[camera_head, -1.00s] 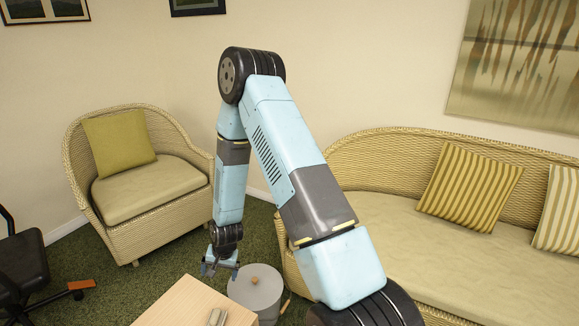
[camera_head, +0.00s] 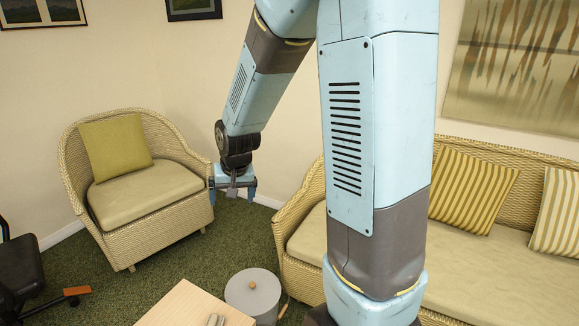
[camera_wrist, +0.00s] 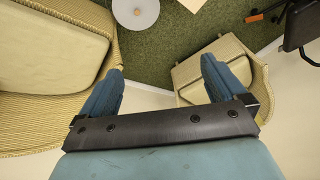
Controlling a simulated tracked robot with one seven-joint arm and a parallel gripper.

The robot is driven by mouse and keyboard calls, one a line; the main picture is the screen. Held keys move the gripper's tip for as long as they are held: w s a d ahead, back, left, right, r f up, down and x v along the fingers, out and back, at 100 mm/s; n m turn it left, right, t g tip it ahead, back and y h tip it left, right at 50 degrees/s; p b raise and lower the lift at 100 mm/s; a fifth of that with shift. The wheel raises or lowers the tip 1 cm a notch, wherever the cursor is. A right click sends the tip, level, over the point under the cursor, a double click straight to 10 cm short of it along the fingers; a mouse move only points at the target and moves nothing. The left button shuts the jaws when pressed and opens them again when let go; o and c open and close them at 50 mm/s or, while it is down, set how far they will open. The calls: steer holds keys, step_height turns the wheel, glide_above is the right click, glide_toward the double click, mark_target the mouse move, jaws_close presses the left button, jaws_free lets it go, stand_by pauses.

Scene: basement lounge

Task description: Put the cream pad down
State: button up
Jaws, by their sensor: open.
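My gripper (camera_head: 233,190) is open and empty, raised in the air between the wicker armchair and the sofa. In the wrist view its two blue fingers (camera_wrist: 161,75) are spread wide with nothing between them. I cannot single out a loose cream pad in these frames. A cream seat cushion (camera_head: 150,194) lies flat on the armchair. The sofa has a long cream seat cushion (camera_head: 490,265), partly hidden behind my arm. A round grey canister-like object (camera_head: 253,290) with a small tan knob stands on the floor, below my gripper.
A light wood table (camera_head: 190,305) is at the bottom edge, with small grey items (camera_head: 214,320) on it. A dark chair (camera_head: 22,268) stands at the left. Green carpet (camera_head: 225,235) is clear between the armchair (camera_head: 165,235) and sofa (camera_head: 300,222).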

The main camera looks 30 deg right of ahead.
steer(key=s+d+r+n, duration=0.1)
steer(key=s+d+r, duration=0.1)
steer(key=s+r, duration=0.7)
steer(key=s+d+r+n+t, duration=0.1)
steer(key=s+d+r, duration=0.2)
steer(key=s+r, duration=0.6)
steer(key=s, duration=0.5)
steer(key=shift+d+t+h, duration=0.3)
steer(key=shift+o, duration=0.2)
steer(key=shift+w, duration=0.15)
